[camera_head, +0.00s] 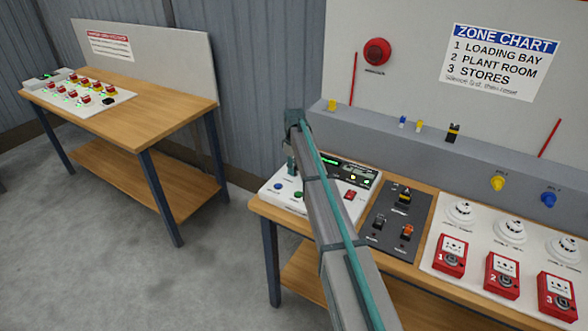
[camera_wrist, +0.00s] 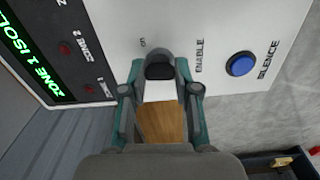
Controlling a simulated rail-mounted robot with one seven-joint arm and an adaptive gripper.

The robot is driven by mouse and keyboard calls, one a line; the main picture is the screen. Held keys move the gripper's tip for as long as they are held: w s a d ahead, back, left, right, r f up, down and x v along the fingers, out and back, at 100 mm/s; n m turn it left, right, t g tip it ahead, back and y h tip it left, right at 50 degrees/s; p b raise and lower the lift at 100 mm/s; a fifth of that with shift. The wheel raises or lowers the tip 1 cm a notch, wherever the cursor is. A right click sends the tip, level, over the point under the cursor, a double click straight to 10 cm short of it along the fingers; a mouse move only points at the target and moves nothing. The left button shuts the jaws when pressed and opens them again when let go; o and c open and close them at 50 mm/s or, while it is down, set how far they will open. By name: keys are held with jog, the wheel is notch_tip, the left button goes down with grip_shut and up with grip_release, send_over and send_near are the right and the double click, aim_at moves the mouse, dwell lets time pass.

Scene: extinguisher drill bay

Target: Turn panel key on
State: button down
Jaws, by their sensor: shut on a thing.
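The white control panel (camera_head: 322,203) lies at the left end of the near bench, with a green-lit display (camera_head: 330,161) along its back. My gripper (camera_head: 292,165) is over the panel's left part, and my arm hides some of the panel. In the wrist view my gripper (camera_wrist: 160,88) points down at the panel with its fingers on both sides of a dark rounded key (camera_wrist: 160,67). It is shut on the key, beside the printed word ENABLE. The key's slot and its exact angle are hidden. The display (camera_wrist: 30,55) reads ZONE 1 ISOL, cut off.
A blue SILENCE button (camera_wrist: 241,64) is close to the key. A dark switch plate (camera_head: 392,225), red call points (camera_head: 450,256) and white detectors (camera_head: 460,213) share the bench. Another bench (camera_head: 150,100) stands at the left, across open floor.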

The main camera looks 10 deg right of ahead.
jog(key=m+b, duration=0.3)
jog(key=m, duration=0.3)
jog(key=shift+f, duration=0.1)
jog(key=m+b, duration=0.2)
jog(key=m, duration=0.2)
jog(key=shift+m, duration=0.4)
jog(key=c, duration=0.8)
grip_release()
jog(key=shift+c, duration=0.2)
jog(key=shift+r, duration=0.2)
notch_tip(320, 180, up, 12)
jog(key=shift+f, duration=0.15)
